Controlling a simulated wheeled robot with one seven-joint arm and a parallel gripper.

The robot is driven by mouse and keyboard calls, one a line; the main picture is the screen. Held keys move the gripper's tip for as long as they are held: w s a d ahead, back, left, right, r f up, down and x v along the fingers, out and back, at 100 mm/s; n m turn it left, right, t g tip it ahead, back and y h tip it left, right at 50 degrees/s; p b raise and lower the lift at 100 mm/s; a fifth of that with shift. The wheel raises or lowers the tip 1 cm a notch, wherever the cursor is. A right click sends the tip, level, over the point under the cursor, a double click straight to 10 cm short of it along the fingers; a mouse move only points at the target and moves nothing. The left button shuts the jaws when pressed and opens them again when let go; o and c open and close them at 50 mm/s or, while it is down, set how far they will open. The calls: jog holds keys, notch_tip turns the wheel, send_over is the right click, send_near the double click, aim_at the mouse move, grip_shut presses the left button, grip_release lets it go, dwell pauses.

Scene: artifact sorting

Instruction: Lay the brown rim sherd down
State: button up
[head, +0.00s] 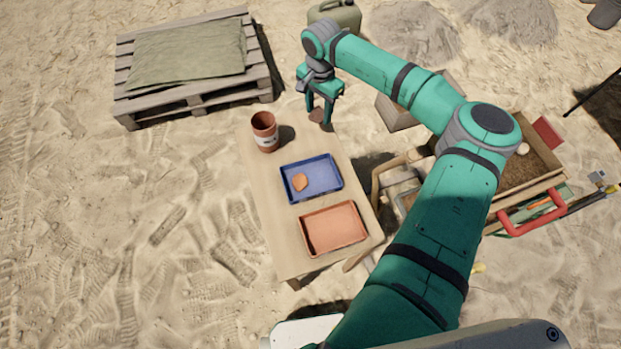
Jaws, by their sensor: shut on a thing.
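My gripper (320,112) points down at the far end of the wooden table (262,200). It is shut on the brown rim sherd (317,116), a small dark brown piece between the fingertips. The fingers partly hide the sherd. I cannot tell whether the sherd touches the tabletop or hangs just above it. A blue tray (326,196) lies mid-table with an orange sherd (299,182) in it. An orange-pink tray (334,229) at the near end looks empty.
A reddish-brown pot (265,131) with a pale label stands at the table's far left edge. A pallet with a green cloth (188,55) lies at the upper left. A sieve box of soil (529,152) stands on the right. Sand left of the table is clear.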

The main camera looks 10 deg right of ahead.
jog(key=s+d+r+n, duration=0.25)
jog(key=s+n, duration=0.55)
jog(key=n, duration=0.4)
jog(key=s+d+r+n, duration=0.1)
jog(key=s+d+n, duration=0.3)
jog(key=s+n, duration=0.55)
jog(key=s+d+r+n, duration=0.2)
jog(key=s+d+n, duration=0.35)
jog(key=n, duration=0.85)
jog(key=m, duration=0.1)
send_over(324, 176)
jog(key=f, duration=0.8)
jog(key=shift+s+d+f, duration=0.35)
jog(key=shift+d+f, duration=0.05)
jog(key=shift+w+a+f, duration=0.15)
jog(key=shift+f, duration=0.2)
jog(key=shift+w+a+f, duration=0.1)
jog(key=shift+a+f, duration=0.05)
jog(key=shift+f, duration=0.8)
jog(key=shift+w+a+f, duration=0.1)
jog(key=shift+f, duration=0.8)
jog(key=shift+f, duration=0.1)
